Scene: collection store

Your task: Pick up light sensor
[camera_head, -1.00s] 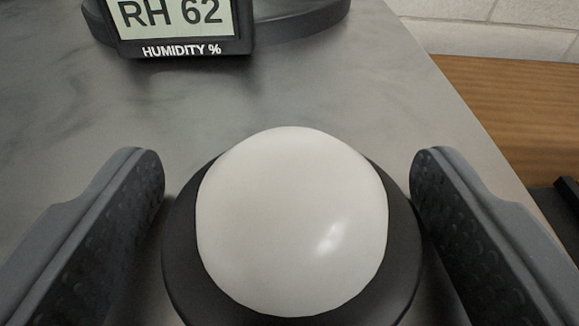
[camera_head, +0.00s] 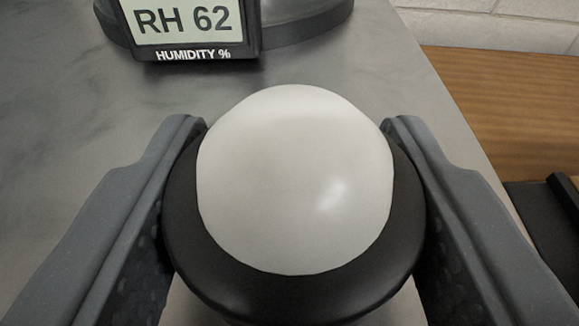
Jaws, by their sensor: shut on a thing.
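The light sensor (camera_head: 296,185) is a white dome set in a round black base, in the lower middle of the camera view. My gripper (camera_head: 294,150) has one grey finger on each side of it. Both fingers press against the sides of the black base, so the gripper is shut on the sensor. The underside of the sensor is hidden, and I cannot tell whether it is clear of the grey surface.
A humidity meter (camera_head: 187,25) reading RH 62 stands at the top left, with a dark round object (camera_head: 300,20) behind it. The grey tabletop (camera_head: 60,110) is clear at left. Wooden furniture (camera_head: 510,110) and a pale block wall (camera_head: 480,28) lie beyond its right edge.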

